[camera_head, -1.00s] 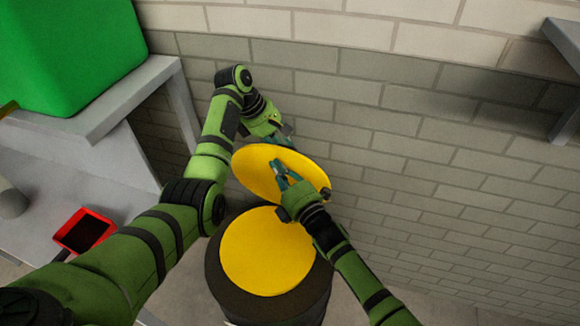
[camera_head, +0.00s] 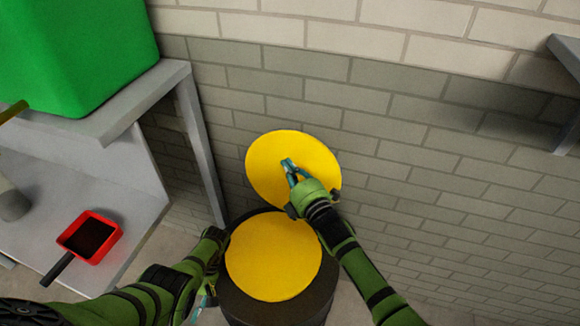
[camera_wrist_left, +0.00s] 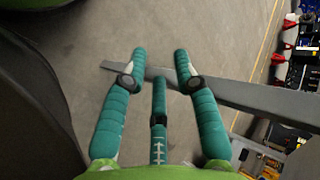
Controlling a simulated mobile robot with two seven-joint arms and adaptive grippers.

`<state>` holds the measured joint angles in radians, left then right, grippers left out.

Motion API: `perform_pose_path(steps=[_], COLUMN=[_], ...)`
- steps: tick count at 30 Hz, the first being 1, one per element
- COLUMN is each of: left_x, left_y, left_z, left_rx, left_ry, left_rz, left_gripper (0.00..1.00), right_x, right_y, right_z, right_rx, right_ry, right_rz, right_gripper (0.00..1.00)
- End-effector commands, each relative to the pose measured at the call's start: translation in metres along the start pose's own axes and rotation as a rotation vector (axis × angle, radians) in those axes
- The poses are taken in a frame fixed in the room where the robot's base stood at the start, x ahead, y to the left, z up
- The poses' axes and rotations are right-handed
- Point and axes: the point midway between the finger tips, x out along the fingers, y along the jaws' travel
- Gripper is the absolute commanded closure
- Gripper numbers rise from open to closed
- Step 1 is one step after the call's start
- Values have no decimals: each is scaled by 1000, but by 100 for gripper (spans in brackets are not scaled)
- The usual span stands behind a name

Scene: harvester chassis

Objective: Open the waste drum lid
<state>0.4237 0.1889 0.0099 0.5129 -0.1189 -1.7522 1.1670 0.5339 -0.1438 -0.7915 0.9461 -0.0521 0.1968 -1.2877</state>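The waste drum (camera_head: 326,280) is dark, with a round yellow surface (camera_head: 272,258) at its top. Its round yellow lid (camera_head: 265,165) stands raised and tilted behind the drum, its broad face toward me. My right gripper (camera_head: 289,167) is in front of the lid, its teal fingers at the face; whether they are open or shut is unclear. My left gripper (camera_head: 203,302) is low at the drum's left side, partly hidden by its arm. In the left wrist view, its fingers (camera_wrist_left: 158,70) are spread and empty above the floor, and a dark curved side shows at left.
A grey bench (camera_head: 150,100) stands at left with a large green container (camera_head: 75,50) on it. A red dustpan-like tray (camera_head: 90,237) lies on the lower shelf. A brick wall (camera_head: 430,150) is close behind the lid. A grey bracket (camera_head: 568,130) is at far right.

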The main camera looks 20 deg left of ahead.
Motion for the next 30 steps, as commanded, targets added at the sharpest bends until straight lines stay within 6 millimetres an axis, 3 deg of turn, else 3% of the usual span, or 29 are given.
perform_pose_path(steps=[1, 5, 6, 12, 20, 24, 30], left_x=[43, 137, 155, 211, 248, 250, 246], left_y=[-18, -66, -59, -8, 41, 55, 61], left_z=[13, 38, 41, 62, 112, 139, 162], left_rx=[107, 423, 516, 823, 1172, 1293, 1371], left_ry=[13, 36, 63, 201, 449, 590, 726], left_rz=[-96, -284, -240, 45, 402, 554, 676], left_gripper=[70, 70, 70, 70, 70, 70, 70], right_x=[0, 0, 0, 0, 0, 0, 0], right_y=[0, -1, 0, 0, 0, 0, 0], right_z=[0, 0, 0, 0, 0, 0, 0], right_rx=[-1, -1, -1, -1, -1, -1, -1], right_ry=[0, 0, 0, 0, 0, 0, 0], right_rz=[-1, -1, -1, 0, 0, 0, 0], right_gripper=[100, 100, 100, 100, 100, 100, 100])
